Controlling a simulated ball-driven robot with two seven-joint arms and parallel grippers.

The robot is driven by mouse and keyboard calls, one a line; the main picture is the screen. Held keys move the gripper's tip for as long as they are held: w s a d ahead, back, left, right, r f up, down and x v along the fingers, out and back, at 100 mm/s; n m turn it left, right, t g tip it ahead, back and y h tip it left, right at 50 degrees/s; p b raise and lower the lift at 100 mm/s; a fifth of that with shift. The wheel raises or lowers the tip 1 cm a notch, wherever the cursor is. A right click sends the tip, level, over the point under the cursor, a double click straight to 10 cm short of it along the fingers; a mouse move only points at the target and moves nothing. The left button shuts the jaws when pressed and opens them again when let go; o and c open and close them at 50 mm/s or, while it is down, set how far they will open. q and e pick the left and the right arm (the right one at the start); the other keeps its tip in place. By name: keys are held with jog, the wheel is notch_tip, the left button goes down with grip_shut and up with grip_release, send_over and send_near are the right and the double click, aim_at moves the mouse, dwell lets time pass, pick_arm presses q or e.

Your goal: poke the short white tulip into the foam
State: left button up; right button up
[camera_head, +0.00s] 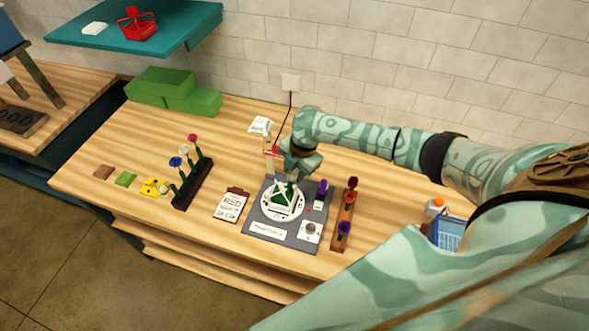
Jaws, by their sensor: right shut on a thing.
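My right gripper (288,178) is over the green foam (284,196), which sits in a white holder on a round white turntable (267,207). The gripper is shut on what I take to be the short white tulip; its own fingers and the white holder parts hide most of it. I cannot tell whether the stem touches the foam. A black rack (186,193) to the left holds a pink flower (192,138), a white flower (184,149) and a blue flower (175,161). My left gripper is not in view.
The turntable stands on a grey mat (262,232). A wooden rack (338,240) with red and purple flowers stands close on the right. A clipboard (232,204) lies to the left. Green blocks (160,85) stand at the back, a blue basket (449,235) at right.

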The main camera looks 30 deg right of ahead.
jog(key=shift+w+a+f, duration=0.15)
jog(key=shift+f, duration=1.15)
dwell(1.8)
dwell(0.6)
jog(key=o, duration=0.7)
jog(key=shift+o, duration=0.2)
jog(key=shift+r, duration=0.1)
jog(key=shift+s+d+r+p, duration=0.15)
jog(key=shift+r+p, duration=1)
jog(key=shift+p, duration=0.1)
jog(key=shift+s+d+r+p, duration=0.15)
jog(key=shift+r+p, duration=0.95)
jog(key=shift+p, duration=0.15)
jog(key=shift+s+d+r+p, duration=0.1)
jog(key=shift+s+r+p, duration=0.1)
jog(key=shift+r+p, duration=0.65)
jog(key=o, duration=0.5)
